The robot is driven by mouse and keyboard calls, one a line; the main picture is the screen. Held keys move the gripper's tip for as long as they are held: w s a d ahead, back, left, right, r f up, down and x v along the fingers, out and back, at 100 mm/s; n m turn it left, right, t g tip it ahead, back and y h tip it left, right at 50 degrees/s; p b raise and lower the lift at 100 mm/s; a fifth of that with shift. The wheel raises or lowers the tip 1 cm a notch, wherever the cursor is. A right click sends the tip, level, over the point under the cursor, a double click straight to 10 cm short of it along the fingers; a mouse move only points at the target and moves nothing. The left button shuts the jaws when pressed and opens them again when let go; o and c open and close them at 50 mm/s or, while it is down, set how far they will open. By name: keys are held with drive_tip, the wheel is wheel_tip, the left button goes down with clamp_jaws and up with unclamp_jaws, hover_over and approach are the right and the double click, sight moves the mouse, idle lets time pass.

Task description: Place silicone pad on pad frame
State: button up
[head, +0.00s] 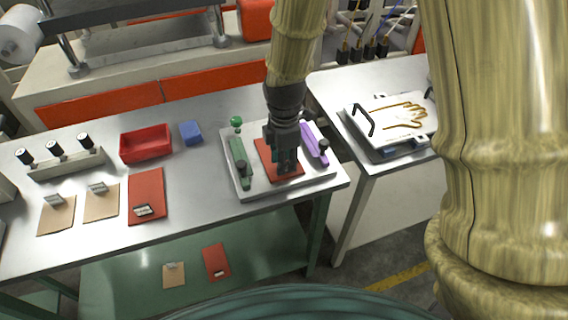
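A red pad (266,150) lies within the pad frame (249,190), a pale grey plate with a green bar (239,160) on its left side and a purple bar (314,143) on its right side. My gripper (287,168) points down over this pad and hides part of it. The fingers are dark and small, so I cannot tell whether they are open or touch the pad. Another red pad (147,190) with a small metal clip (143,210) lies flat on the table to the left.
A red bin (146,144), a blue block (190,133), a rack with black knobs (66,163) and two tan sheets (101,204) share the table (205,209). A tray with a glove outline (401,119) is on the right table. A red piece (216,262) lies on the lower shelf.

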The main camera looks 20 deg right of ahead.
wheel_tip(320, 180, up, 10)
drive_tip(key=b, duration=0.1)
idle(0.4)
